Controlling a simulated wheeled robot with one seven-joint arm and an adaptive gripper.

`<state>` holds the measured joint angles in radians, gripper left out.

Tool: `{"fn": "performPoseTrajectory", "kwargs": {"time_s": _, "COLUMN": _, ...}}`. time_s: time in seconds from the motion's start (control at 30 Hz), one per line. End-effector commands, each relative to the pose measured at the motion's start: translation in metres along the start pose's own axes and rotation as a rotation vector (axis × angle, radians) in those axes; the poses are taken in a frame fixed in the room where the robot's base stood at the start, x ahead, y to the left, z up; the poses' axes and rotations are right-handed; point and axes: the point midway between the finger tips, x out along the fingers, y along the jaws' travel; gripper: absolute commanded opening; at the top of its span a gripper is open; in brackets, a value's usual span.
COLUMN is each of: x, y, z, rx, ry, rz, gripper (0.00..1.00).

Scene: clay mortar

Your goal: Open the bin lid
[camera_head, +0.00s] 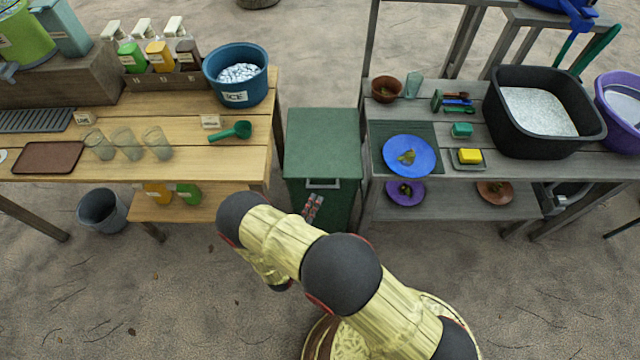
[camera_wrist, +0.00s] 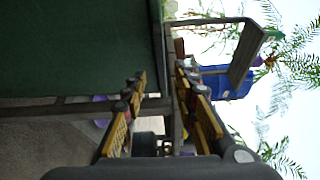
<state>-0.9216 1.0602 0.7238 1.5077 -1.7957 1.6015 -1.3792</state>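The green bin (camera_head: 322,150) stands between the two tables, with its flat lid (camera_head: 322,128) lying shut on top. A grey handle (camera_head: 323,183) sticks out at the lid's front edge. My gripper (camera_head: 312,205) is just in front of the bin, slightly below and left of the handle in the picture. In the wrist view, the two yellow-and-black fingers of my gripper (camera_wrist: 160,78) are apart with nothing between them. The bin's green side (camera_wrist: 75,45) fills the upper left there, and its edge runs near the fingertips. Whether the fingers touch the handle I cannot tell.
A wooden table (camera_head: 190,168) with a blue ice bucket (camera_head: 237,88) stands close on the bin's left. A grey table (camera_head: 480,168) with a blue plate (camera_head: 409,155) and a black tub (camera_head: 545,145) stands close on its right. The ground in front is open.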

Motion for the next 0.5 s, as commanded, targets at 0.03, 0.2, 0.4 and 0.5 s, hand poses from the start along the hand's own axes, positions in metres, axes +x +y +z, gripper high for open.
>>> {"fn": "performPoseTrajectory", "kwargs": {"time_s": 0.03, "x": 0.001, "y": -0.002, "z": 0.0, "rx": -0.023, "ry": 0.001, "rz": -0.005, "gripper": 0.29}}
{"fn": "performPoseTrajectory", "kwargs": {"time_s": 0.2, "x": 0.011, "y": -0.001, "z": -0.001, "rx": -0.048, "ry": 0.006, "rz": -0.004, "gripper": 0.29}}
{"fn": "performPoseTrajectory", "kwargs": {"time_s": 0.4, "x": 0.042, "y": -0.001, "z": -0.001, "rx": -0.046, "ry": 0.008, "rz": -0.004, "gripper": 0.29}}
{"fn": "performPoseTrajectory", "kwargs": {"time_s": 0.5, "x": 0.057, "y": -0.001, "z": -0.002, "rx": -0.045, "ry": 0.007, "rz": -0.004, "gripper": 0.29}}
